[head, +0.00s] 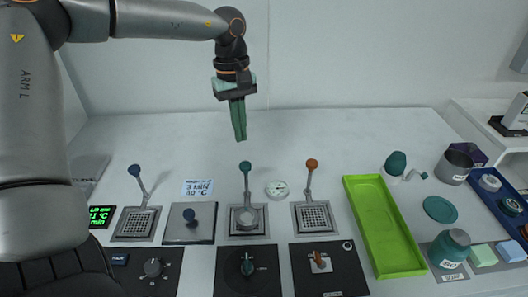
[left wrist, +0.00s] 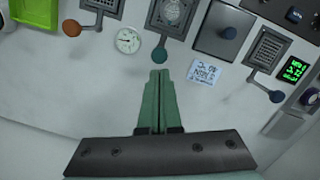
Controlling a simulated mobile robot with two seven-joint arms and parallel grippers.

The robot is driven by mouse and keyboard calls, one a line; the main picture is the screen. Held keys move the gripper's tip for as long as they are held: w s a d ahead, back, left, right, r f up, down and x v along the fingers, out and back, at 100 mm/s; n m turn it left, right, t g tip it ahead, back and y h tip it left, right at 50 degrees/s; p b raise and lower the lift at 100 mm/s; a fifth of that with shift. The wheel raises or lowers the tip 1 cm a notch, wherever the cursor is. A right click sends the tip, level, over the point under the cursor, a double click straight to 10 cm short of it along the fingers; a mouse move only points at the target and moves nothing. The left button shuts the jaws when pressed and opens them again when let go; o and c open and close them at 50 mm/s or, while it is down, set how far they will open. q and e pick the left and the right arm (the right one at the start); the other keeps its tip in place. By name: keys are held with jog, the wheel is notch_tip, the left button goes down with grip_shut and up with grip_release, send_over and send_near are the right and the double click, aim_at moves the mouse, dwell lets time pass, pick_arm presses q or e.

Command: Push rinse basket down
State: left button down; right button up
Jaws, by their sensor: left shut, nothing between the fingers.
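Three baskets with ball-topped handles sit in square wells: a blue-handled basket (head: 137,222), a teal-handled basket (head: 248,217) holding something round and pale, and an orange-handled basket (head: 312,216). I cannot read which is the rinse basket. The teal ball (head: 245,166) stands up behind the middle well; it also shows in the left wrist view (left wrist: 159,55), just beyond my fingertips. The orange ball (head: 312,163) and blue ball (head: 134,170) stand to either side. My left gripper (head: 240,138) is shut and empty, pointing down, above and behind the teal ball, apart from it.
A lidded well (head: 190,234) lies between the blue and teal baskets. A label card (head: 197,188) and a round dial (head: 277,189) lie behind. Knob panels (head: 247,270) line the front. A green tray (head: 387,240) and several jars stand right. The table behind is clear.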

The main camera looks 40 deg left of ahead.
pick_arm(q)
jog(key=shift+w+r, duration=0.15)
jog(key=shift+r, duration=0.1)
pick_arm(e)
jog(key=shift+w, duration=0.1)
jog(key=shift+s+f, duration=0.1)
jog(key=shift+s, duration=0.1)
pick_arm(q)
jog(key=shift+f, duration=0.1)
